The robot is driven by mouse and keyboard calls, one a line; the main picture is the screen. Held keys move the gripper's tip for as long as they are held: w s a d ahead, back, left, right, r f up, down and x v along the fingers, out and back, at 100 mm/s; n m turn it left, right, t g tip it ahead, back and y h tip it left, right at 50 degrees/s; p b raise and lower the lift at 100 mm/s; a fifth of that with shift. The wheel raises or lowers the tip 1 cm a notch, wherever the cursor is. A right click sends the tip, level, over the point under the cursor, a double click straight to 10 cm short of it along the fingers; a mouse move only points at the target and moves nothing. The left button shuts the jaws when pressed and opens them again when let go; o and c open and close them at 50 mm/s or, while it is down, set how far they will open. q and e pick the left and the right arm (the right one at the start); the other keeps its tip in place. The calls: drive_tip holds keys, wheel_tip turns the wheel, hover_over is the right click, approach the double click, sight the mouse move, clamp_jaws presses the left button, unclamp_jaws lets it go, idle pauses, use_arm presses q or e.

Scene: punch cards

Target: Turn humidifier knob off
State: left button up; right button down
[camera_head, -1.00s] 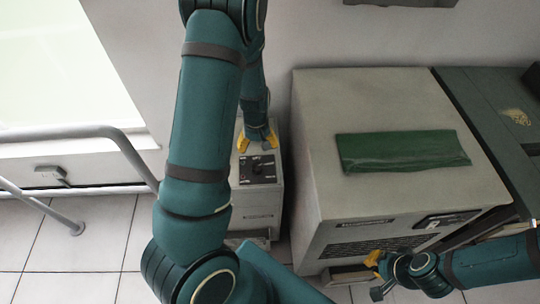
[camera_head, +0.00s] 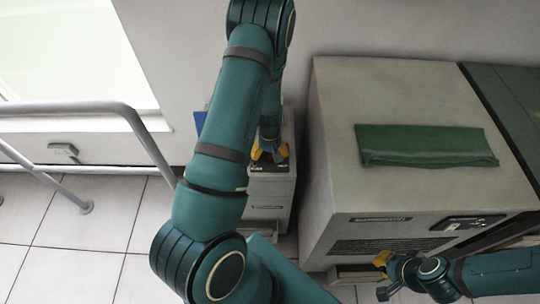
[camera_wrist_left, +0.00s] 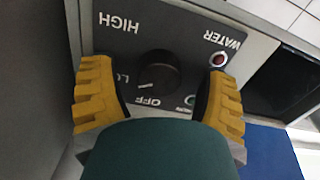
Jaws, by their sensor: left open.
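The humidifier (camera_head: 268,196) is a small beige box on the floor, left of a larger cabinet. Its black control panel (camera_wrist_left: 120,40) carries a dark round knob (camera_wrist_left: 158,72) with HIGH, LO and OFF lettering around it and a WATER lamp. The knob's light mark sits near the OFF lettering; its exact setting is hard to tell. My left gripper (camera_wrist_left: 158,100) is open, its yellow fingers on either side of the knob and apart from it. In the head view the left gripper (camera_head: 268,156) hides the panel. My right gripper (camera_head: 382,275) is by the cabinet's front; its fingers are unclear.
The large beige cabinet (camera_head: 335,130) stands close on the right, with a green cloth (camera_head: 425,145) on top. A grey rail (camera_head: 90,108) runs at the left by the window. Tiled floor (camera_head: 90,255) is clear at lower left.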

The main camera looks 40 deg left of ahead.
use_arm(q)
drive_tip(key=shift+f, duration=0.1)
drive_tip(key=c, duration=1.2)
drive_tip(key=shift+c, duration=0.2)
drive_tip(key=n+p, duration=0.1)
drive_tip(key=n, duration=0.5)
drive_tip(key=shift+p, duration=0.4)
drive_tip(key=n+p, duration=0.1)
drive_tip(key=n, duration=0.4)
drive_tip(key=shift+d+n+p, duration=0.1)
drive_tip(key=shift+n+p, duration=0.2)
drive_tip(key=shift+p, duration=0.1)
drive_tip(key=shift+n, duration=0.3)
drive_tip(key=o, duration=1.2)
drive_tip(key=shift+o, duration=0.2)
